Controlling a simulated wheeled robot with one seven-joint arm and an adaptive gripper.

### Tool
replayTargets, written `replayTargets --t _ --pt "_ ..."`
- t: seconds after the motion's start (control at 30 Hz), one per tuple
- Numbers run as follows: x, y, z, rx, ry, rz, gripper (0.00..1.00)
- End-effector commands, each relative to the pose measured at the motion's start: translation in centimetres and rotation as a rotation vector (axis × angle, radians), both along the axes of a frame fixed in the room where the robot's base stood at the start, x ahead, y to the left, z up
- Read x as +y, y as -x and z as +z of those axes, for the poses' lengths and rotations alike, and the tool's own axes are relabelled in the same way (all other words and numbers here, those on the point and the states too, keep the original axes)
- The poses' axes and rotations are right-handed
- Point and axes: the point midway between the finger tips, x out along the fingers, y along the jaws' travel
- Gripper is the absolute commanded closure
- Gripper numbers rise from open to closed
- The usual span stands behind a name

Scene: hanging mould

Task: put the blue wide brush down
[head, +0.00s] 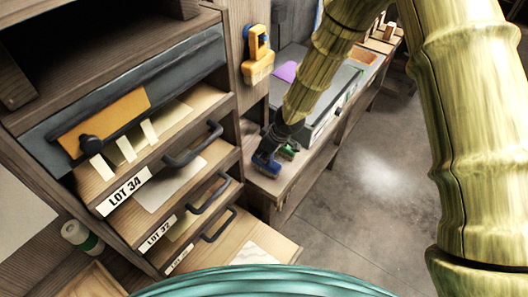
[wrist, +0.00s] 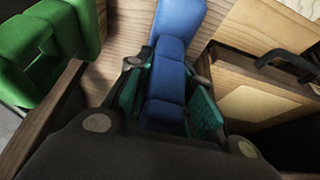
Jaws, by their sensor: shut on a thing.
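My gripper (wrist: 168,75) is shut on the blue wide brush (wrist: 178,22), with a teal-padded finger on each side of it. In the head view the blue brush (head: 266,165) shows below my gripper (head: 273,150), at the near end of the wooden bench (head: 285,186). I cannot tell whether the brush touches the bench top. A green object (wrist: 52,45) stands to the left in the wrist view, apart from the brush. It also shows close beside my gripper in the head view (head: 289,149), partly hidden.
A drawer cabinet with handles and lot labels (head: 195,133) stands left of the bench, close to my gripper. A grey tray-like unit (head: 318,118) lies farther along the bench. A yellow and blue tool (head: 257,55) hangs on the post. Bare wood shows at the bench's near end.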

Motion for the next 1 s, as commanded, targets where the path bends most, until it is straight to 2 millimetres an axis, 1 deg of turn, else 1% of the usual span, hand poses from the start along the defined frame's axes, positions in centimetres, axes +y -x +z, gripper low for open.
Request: replayTargets --t 0.23,0.27,0.3,0.37,0.4,0.67,0.8,0.93,1.0 --pt "0.0 0.0 -0.3 0.0 0.0 0.0 1.0" --pt "0.0 0.0 -0.3 0.0 0.0 0.0 0.75" --pt "0.0 0.0 -0.2 0.0 0.0 0.0 0.68" --pt "0.0 0.0 -0.3 0.0 0.0 0.0 0.57" --pt "0.0 0.0 -0.3 0.0 0.0 0.0 0.56" --pt "0.0 0.0 -0.2 0.0 0.0 0.0 0.56" --pt "-0.1 0.0 0.3 -0.001 0.0 -0.001 0.56" --pt "-0.6 0.2 1.4 -0.002 -0.001 -0.003 0.56" --pt "-0.9 0.4 2.3 -0.002 -0.003 -0.003 0.56"
